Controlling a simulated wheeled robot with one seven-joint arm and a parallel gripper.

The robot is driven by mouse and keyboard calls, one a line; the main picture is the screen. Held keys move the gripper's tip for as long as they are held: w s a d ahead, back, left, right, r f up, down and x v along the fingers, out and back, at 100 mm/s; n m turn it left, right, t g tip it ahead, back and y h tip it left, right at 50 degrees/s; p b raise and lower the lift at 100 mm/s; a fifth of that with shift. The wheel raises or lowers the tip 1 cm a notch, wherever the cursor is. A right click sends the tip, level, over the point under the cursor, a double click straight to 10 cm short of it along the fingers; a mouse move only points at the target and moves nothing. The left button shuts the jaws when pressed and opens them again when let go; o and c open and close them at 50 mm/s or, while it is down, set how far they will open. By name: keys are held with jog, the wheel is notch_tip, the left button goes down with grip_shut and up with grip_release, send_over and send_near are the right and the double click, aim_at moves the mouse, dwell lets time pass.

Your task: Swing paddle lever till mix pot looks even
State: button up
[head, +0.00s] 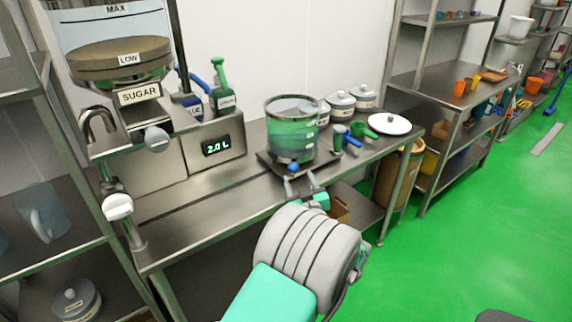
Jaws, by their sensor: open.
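The mix pot (292,128) is a clear round vessel with a dark rim, standing on a dark base plate on the steel counter. Its contents look green, with paler and darker zones, but the clear wall makes evenness hard to judge. A small blue knob (293,167) shows low at the pot's front; I cannot tell whether it belongs to the paddle lever. My gripper (301,182) is open, its two fingers pointing at the pot's front just below the knob. I cannot tell whether they touch anything. No paddle shows clearly inside the pot.
The steel counter (215,192) has free room left of the pot. A sugar hopper (120,60) and a display reading 2.0 L (216,146) stand at left.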

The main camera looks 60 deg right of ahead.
aim_at(295, 171)
jog(key=p+x, duration=0.1)
jog(key=x, duration=0.5)
jog(key=shift+w+d, duration=0.1)
jog(key=shift+w, duration=0.2)
jog(key=shift+c, duration=0.2)
grip_shut()
dwell(0.8)
